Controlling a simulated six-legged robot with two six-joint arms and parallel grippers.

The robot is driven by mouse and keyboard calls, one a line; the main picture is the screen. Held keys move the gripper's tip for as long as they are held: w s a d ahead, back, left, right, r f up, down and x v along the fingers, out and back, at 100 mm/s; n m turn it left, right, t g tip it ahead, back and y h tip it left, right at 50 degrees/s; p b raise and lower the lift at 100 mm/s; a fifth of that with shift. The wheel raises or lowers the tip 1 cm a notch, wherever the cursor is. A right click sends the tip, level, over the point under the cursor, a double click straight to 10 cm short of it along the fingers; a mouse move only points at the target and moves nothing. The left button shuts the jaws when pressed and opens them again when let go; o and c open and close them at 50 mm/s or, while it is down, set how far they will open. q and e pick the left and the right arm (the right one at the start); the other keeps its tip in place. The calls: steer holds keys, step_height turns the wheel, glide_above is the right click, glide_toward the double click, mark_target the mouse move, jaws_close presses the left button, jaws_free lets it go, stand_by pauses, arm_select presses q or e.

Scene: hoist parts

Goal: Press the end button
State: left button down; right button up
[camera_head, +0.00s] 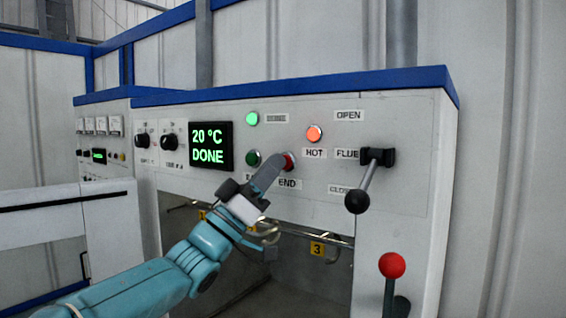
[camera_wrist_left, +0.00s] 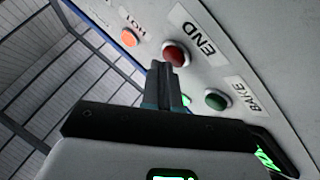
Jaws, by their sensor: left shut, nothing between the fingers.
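The end button is a red round button (camera_head: 289,161) on the white control panel, above the END label (camera_head: 288,184). In the left wrist view the red button (camera_wrist_left: 176,54) shows whole beside the END label (camera_wrist_left: 207,36), just past my fingertips. My left gripper (camera_head: 277,161) is shut and empty, its tips right at the left side of the red button. I cannot tell whether they touch it. The green button (camera_head: 253,158) is just left of it, and also shows in the left wrist view (camera_wrist_left: 217,99). My right gripper is not in view.
The display (camera_head: 211,146) reads 20 °C DONE. A green lamp (camera_head: 252,119) and an orange HOT lamp (camera_head: 314,133) are lit above the buttons. A flue lever with a black knob (camera_head: 357,201) sticks out at right, and a red-knobbed lever (camera_head: 392,265) stands below it.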

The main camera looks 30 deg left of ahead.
arm_select(q)
steer(key=shift+w, duration=0.2)
stand_by(0.3)
steer(key=shift+s+f, duration=0.1)
steer(key=shift+s, duration=0.05)
steer(key=shift+s+b, duration=0.6)
steer(key=shift+s, duration=0.15)
steer(key=s+b, duration=0.2)
steer(key=s, duration=0.3)
steer(key=shift+a+b, duration=0.2)
steer(key=shift+b, duration=0.1)
